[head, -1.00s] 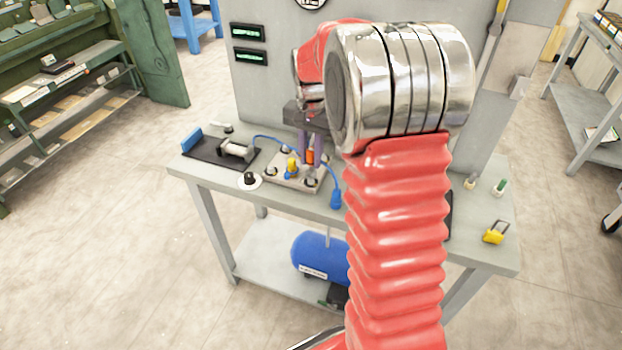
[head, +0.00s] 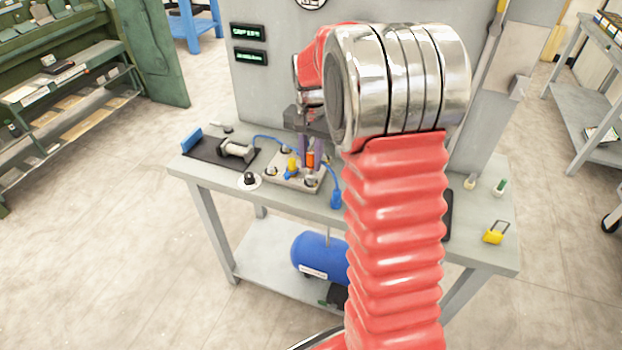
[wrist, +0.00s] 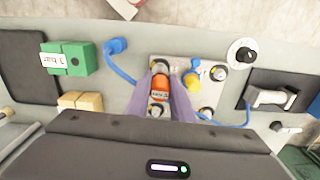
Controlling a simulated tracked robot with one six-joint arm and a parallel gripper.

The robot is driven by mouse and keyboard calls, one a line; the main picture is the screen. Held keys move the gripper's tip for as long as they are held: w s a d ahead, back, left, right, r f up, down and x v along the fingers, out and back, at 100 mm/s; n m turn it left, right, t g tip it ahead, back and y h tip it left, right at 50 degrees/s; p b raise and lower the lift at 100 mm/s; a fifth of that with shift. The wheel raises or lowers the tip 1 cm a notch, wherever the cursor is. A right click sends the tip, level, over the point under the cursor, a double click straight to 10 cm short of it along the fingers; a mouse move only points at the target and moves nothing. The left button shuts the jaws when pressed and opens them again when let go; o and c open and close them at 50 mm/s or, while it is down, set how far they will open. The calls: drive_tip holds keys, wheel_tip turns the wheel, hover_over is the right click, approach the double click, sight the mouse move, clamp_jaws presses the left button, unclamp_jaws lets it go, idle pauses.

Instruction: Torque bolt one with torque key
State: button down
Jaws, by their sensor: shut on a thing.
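My gripper (head: 311,155) has its two purple fingers closed on the orange torque key (head: 310,160), upright over the metal plate (head: 299,184) on the bench. In the wrist view the key (wrist: 160,86) shows a white label and sits between the fingers (wrist: 160,95). Silver bolts stand near the plate's corners, one at the left (head: 270,171) and one at the front right (head: 311,181), close to the key. I cannot tell which is bolt one. The key's lower end is hidden, so I cannot tell whether it touches a bolt.
A yellow and blue fitting (head: 292,166) stands on the plate beside the key. A blue hose (head: 268,138) runs behind it to a blue connector (head: 336,199). A dial (head: 249,181) and a black tray (head: 205,153) lie left. A yellow padlock-like object (head: 494,233) lies right.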

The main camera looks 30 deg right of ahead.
sight(311, 153)
drive_tip(key=shift+f, duration=0.4)
idle(0.9)
drive_tip(key=m, duration=0.8)
drive_tip(key=shift+f, duration=0.1)
drive_tip(key=shift+r, duration=0.35)
drive_tip(key=shift+r, duration=2.1)
wheel_tip(311, 153, up, 9)
idle(1.1)
